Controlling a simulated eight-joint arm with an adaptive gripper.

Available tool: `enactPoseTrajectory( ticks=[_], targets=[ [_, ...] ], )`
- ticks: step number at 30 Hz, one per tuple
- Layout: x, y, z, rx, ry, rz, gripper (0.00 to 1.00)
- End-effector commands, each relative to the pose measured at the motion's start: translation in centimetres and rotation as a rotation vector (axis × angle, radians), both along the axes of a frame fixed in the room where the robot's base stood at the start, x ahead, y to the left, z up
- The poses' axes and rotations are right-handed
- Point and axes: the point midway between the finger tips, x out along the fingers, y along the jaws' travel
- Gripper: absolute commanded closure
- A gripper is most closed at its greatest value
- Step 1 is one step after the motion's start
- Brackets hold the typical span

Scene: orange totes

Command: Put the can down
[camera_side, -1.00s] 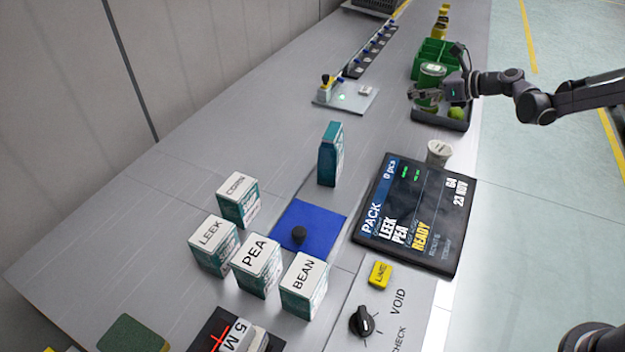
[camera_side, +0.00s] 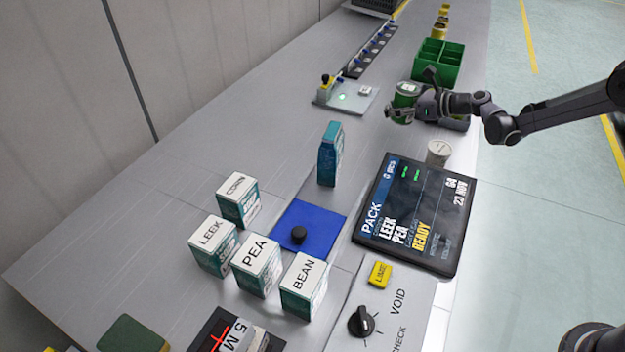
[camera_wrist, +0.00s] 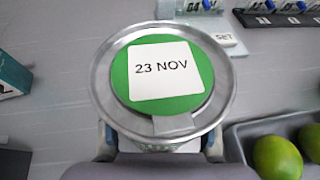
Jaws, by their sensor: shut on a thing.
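The can (camera_side: 406,93) is green with a silver rim. In the wrist view its lid (camera_wrist: 163,75) fills the middle, with a green disc and a white label reading "23 NOV". My gripper (camera_side: 402,110) is shut on the can and holds it upright, to the left of the dark tray (camera_side: 455,122). In the wrist view the gripper's fingers (camera_wrist: 160,142) show only in part below the lid. The can's underside is hidden by the gripper, so I cannot tell its exact height above the table.
A green divided crate (camera_side: 438,62) stands behind the can. Limes (camera_wrist: 278,158) lie in the tray at lower right of the wrist view. A teal carton (camera_side: 330,155), a white cup (camera_side: 438,152) and a PACK screen (camera_side: 415,215) stand nearer.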

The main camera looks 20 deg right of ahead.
Motion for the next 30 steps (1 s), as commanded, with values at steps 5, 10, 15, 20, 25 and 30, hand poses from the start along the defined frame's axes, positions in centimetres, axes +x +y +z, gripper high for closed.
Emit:
enactPoseTrajectory(
  ticks=[5,10,15,20,25,30],
  targets=[
    [0.3,0.5,-0.7,0.001,0.0,0.0,1.0],
    [0.3,0.5,-2.7,0.001,0.0,0.0,1.0],
    [0.3,0.4,-4.3,0.001,0.0,0.0,1.0],
    [0.2,0.4,-4.3,0.001,0.0,0.0,1.0],
    [0.2,0.4,-4.5,0.001,0.0,0.0,1.0],
    [0.2,0.4,-4.6,0.0,0.0,0.0,0.24]
  ],
)
